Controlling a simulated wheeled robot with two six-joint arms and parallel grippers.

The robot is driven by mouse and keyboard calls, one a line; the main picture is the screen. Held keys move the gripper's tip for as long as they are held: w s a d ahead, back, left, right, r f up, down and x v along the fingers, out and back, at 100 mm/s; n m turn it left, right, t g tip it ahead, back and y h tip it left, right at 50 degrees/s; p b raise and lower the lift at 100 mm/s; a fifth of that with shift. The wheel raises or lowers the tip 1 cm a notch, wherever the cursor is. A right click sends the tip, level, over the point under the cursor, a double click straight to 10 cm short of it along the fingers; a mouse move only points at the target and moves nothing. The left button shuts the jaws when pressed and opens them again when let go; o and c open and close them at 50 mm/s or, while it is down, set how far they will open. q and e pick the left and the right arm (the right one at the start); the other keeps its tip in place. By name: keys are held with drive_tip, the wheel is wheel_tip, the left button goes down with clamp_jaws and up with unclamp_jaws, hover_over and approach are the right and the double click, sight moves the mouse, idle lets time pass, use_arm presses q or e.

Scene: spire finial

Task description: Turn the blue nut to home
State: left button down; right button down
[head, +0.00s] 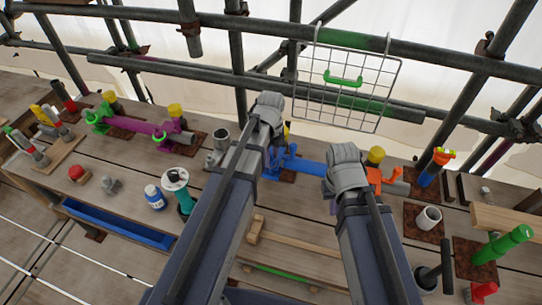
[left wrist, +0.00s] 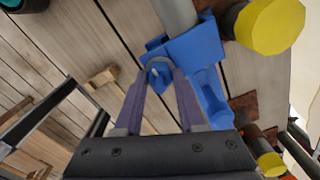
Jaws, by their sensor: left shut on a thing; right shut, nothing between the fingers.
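A blue coupler (head: 298,165) lies on the plank deck in the middle of the head view, partly behind my arms. The left wrist view shows its blue body (left wrist: 195,50) around a grey tube. The blue nut (left wrist: 163,84) sits at the coupler's near side, around a grey bolt end. My left gripper (left wrist: 161,76) is shut on the nut, one finger on either side. In the head view my left wrist hides its fingers. My right gripper (head: 347,172) is shut and empty, right of the coupler. Its fingertips are hidden.
Yellow-capped posts (left wrist: 270,25) stand beside the coupler. An orange coupler (head: 385,180) is at right, a purple one (head: 150,127) at left. A wire basket (head: 345,90) hangs on scaffold tubes behind. A blue tray (head: 120,223), bottle (head: 154,196) and wooden pieces lie nearer.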

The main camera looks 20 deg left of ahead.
idle(0.3)
use_arm(q)
drive_tip(key=c, duration=0.5)
unclamp_jaws()
wheel_tip(320, 180, up, 8)
drive_tip(key=p, duration=0.8)
drive_tip(key=shift+f, duration=0.1)
